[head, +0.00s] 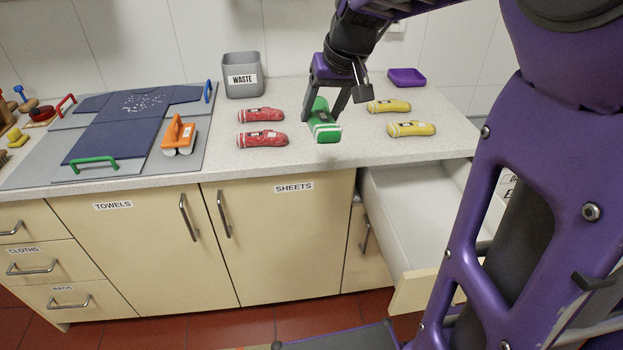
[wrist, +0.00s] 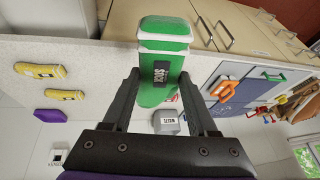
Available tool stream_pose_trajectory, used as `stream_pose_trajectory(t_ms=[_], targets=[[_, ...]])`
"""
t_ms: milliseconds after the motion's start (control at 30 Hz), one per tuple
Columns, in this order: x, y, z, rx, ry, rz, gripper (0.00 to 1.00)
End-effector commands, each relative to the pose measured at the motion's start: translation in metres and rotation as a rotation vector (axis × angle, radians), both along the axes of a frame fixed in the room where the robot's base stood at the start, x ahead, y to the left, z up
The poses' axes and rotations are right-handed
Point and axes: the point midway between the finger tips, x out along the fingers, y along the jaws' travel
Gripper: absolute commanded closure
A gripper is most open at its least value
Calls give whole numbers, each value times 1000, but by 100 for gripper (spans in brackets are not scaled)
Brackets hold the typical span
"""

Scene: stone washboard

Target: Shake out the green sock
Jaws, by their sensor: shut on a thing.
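The green sock (head: 323,124) has white stripes and a small dark label. It is at the counter's middle right, between the red socks and the yellow socks. My gripper (head: 328,112) comes down from above with its fingers on either side of the sock and is shut on it. In the wrist view the green sock (wrist: 163,62) sits between the two fingers, its striped end pointing away from the palm. I cannot tell for sure whether the sock touches the counter.
Two red socks (head: 262,140) lie left, two yellow socks (head: 411,129) right. A grey waste bin (head: 243,85) and purple dish (head: 406,77) stand behind. An orange-handled tool (head: 179,135) and blue garment (head: 120,135) lie left. An open drawer (head: 415,200) juts out below right.

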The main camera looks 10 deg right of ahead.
Motion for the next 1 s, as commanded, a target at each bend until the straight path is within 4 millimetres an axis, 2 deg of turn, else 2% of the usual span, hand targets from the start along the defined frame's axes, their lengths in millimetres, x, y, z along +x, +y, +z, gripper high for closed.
stream_pose_trajectory(t_ms=[67,300,400,467,533,1000], targets=[[-2,0,-17,1,13,0,94],[-3,-1,-135,2,21,-3,94],[-3,-1,-180,3,19,-5,94],[-2,-1,-200,4,16,-6,94],[-1,-1,-207,1,8,-2,94],[0,0,-204,1,5,1,94]])
